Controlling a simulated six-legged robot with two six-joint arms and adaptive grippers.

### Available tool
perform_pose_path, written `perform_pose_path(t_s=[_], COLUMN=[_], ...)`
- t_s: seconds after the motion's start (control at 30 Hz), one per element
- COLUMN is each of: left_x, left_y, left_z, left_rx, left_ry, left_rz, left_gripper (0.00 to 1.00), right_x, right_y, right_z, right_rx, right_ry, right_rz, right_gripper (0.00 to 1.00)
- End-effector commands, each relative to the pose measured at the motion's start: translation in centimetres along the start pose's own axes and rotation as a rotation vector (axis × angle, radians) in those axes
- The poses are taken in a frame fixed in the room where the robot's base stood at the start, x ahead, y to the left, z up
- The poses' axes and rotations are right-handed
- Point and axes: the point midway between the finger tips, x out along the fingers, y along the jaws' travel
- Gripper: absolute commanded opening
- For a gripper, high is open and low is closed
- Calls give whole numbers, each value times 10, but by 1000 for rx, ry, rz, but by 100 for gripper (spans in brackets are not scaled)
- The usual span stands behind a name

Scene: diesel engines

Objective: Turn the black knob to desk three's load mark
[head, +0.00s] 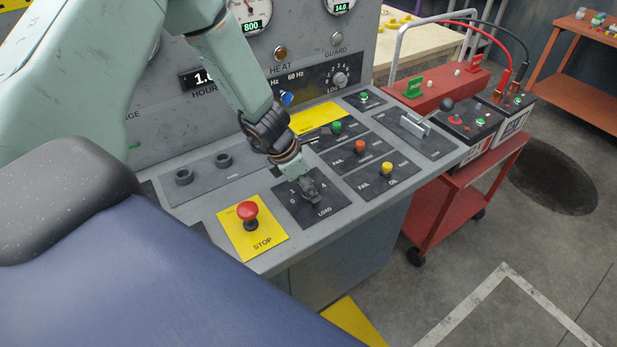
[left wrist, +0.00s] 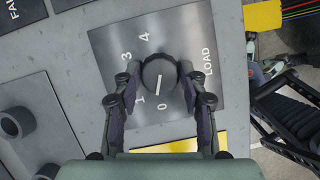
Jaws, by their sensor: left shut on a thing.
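The black knob (left wrist: 159,76) sits on the dark LOAD plate (left wrist: 110,42) of the desk. In the left wrist view its white line points down, near the 0 and 1 end of the scale and closest to the 0. The 3 and 4 show too; the 2 is hidden behind a finger. My left gripper (head: 309,187) is shut on the knob, one finger on each side, as the left wrist view (left wrist: 159,90) shows. In the head view the gripper covers most of the knob. My right gripper is not in view.
A red STOP button (head: 248,212) stands left of the LOAD plate. Orange (head: 360,147) and yellow (head: 386,169) FAIL knobs lie to its right. The gauge panel rises behind. A red cart (head: 450,195) with batteries stands right of the desk.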

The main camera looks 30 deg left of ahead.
Motion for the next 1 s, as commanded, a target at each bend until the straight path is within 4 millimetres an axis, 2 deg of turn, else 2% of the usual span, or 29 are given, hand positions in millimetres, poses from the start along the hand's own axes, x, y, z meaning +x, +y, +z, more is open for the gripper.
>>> perform_pose_path(t_s=[0.03, 0.33, 0.63, 1.0], left_x=[-5, -4, -2, -1], left_y=[0, 2, 3, 4], left_z=[1, 1, 1, 2], left_rx=[35, 247, 394, 449], left_ry=[4, 3, 2, 0], left_rz=[-14, -100, -160, -182], left_gripper=[11, 11, 11, 11], right_x=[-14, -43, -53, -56], right_y=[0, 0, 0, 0], right_z=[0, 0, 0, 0], right_rx=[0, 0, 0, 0], right_ry=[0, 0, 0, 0], right_rz=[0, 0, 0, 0], right_gripper=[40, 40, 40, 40])
